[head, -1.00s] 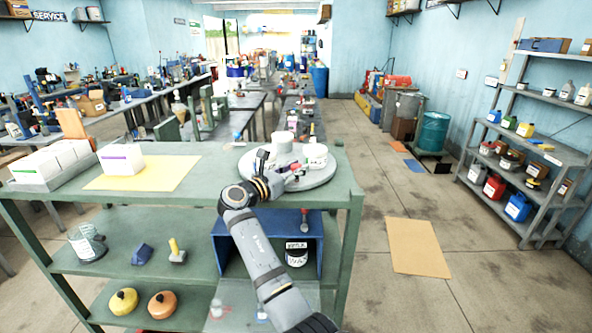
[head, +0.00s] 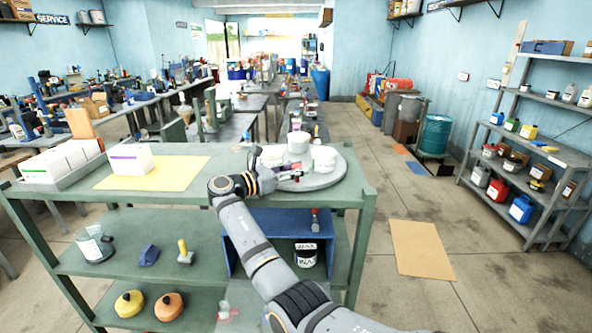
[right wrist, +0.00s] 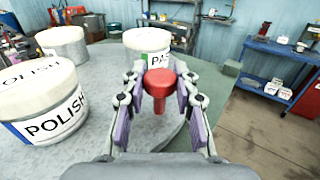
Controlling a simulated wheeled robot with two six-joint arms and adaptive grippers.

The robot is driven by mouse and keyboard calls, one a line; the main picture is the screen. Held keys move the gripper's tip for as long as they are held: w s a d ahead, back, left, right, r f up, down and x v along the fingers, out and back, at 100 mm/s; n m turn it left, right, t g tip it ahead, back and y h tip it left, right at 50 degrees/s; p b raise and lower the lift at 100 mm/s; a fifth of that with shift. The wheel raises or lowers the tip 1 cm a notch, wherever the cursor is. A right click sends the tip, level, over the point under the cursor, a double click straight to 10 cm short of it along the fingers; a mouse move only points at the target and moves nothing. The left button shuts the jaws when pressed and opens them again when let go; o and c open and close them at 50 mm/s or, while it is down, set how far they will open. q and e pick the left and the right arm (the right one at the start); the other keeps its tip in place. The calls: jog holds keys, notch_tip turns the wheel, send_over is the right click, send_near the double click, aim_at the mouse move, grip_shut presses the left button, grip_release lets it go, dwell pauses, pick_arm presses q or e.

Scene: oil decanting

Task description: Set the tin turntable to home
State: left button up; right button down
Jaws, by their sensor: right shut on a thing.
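The tin turntable (head: 325,178) is a round grey disc on the green bench top. Three white tins stand on it: a left tin (head: 272,153), a back tin (head: 298,142) and a right tin (head: 323,158). In the right wrist view, the near tin (right wrist: 45,110) reads POLISH. A red knob (right wrist: 160,84) stands up near the disc's rim. My right gripper (right wrist: 165,100) is shut on this knob, with a finger on each side. In the head view, my right gripper (head: 288,174) is at the disc's front edge. My left gripper is not in view.
A yellow mat (head: 180,172) with a white box (head: 131,158) lies left on the bench. A tray of white boxes (head: 58,163) stands at the far left. A blue open box (head: 238,232) stands on the shelf below. Floor to the right is mostly clear.

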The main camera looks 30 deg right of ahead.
jog(key=shift+r, duration=0.15)
jog(key=c, duration=1)
grip_release()
jog(key=shift+a, duration=0.15)
jog(key=a, duration=1.1)
jog(key=shift+s+a, duration=0.2)
jog(key=shift+a, duration=0.15)
